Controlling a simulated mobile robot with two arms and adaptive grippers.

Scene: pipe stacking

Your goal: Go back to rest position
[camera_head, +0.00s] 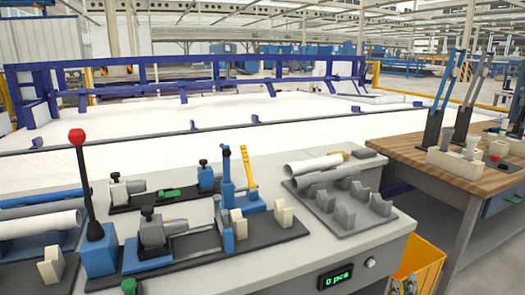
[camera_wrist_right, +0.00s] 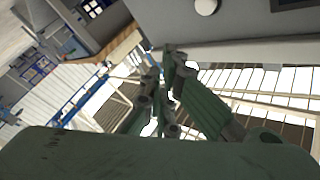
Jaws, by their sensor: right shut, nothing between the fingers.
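My right gripper (camera_wrist_right: 164,64) shows in the right wrist view with its green and dark fingers drawn together and nothing visible between them. In the head view, only small dark tips of the right gripper (camera_head: 410,285) appear at the bottom edge, in front of the yellow bin. They are apart from the table and the pipes. My left gripper does not show in either view.
The workbench (camera_head: 290,258) carries clamp fixtures (camera_head: 160,235) and a red-knobbed lever (camera_head: 85,175). A display (camera_head: 336,278) reads 0 pcs. A yellow bin (camera_head: 418,262) sits below the right edge. A wooden-topped table (camera_head: 415,155) stands beyond it.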

